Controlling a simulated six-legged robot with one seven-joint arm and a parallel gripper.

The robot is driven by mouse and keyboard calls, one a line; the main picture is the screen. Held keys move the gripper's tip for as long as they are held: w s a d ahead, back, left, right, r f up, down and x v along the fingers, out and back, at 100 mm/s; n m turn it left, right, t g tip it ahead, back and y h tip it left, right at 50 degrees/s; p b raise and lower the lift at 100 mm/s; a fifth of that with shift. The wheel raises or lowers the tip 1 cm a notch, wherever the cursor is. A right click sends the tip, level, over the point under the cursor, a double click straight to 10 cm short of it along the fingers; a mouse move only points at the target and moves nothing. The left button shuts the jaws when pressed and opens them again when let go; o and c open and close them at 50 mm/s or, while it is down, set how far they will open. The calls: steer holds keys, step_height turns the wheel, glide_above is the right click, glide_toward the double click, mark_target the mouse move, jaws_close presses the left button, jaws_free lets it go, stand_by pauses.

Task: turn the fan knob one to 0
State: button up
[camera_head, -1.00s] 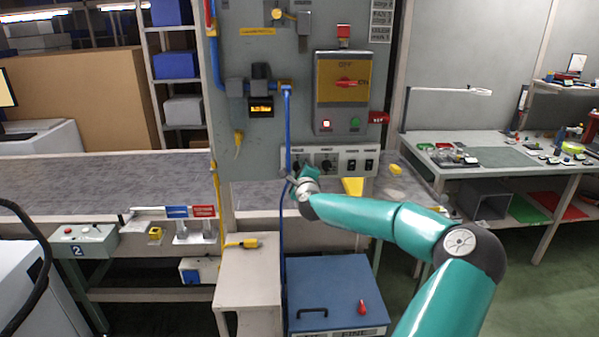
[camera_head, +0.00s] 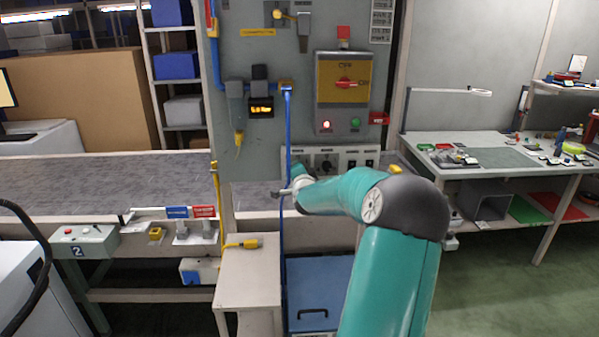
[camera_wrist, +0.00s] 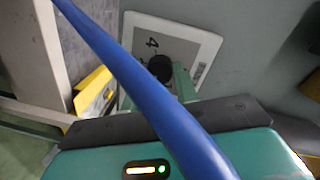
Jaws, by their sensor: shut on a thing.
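The control strip (camera_head: 342,154) is a pale panel low on the grey board, with dark knobs at its left and small black switches at its right. The second knob (camera_head: 325,165) is in plain sight. My gripper (camera_head: 299,171) is at the strip's left end and covers the leftmost knob there. In the wrist view a black round knob (camera_wrist: 160,68) stands on a white plate (camera_wrist: 196,42) with a dark "4" beside it. A teal finger of my gripper (camera_wrist: 182,84) touches this knob, and the gripper is shut on it. The knob's pointer direction cannot be made out.
A blue cable (camera_head: 288,125) hangs down beside my gripper and crosses close before the wrist camera (camera_wrist: 140,88). A yellow part (camera_wrist: 94,92) is left of the plate. The breaker box (camera_head: 342,95) is above the strip; a blue box (camera_head: 318,275) stands below.

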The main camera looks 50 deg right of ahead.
steer(key=n, duration=0.6)
steer(key=shift+w+a+r+n+g, duration=0.1)
steer(key=shift+w+a+n+g, duration=0.1)
steer(key=shift+n+g, duration=0.2)
steer(key=n+h, duration=0.1)
steer(key=n, duration=0.4)
steer(key=shift+w+n, duration=0.1)
steer(key=shift+n, duration=0.3)
steer(key=n, duration=0.3)
steer(key=n+h, duration=0.1)
steer(key=n, duration=0.5)
steer(key=shift+f+n, duration=0.25)
steer(key=shift+n, duration=0.05)
steer(key=shift+g+h, duration=0.3)
steer(key=o, duration=1)
steer(key=shift+d, duration=0.1)
steer(key=shift+c, duration=0.2)
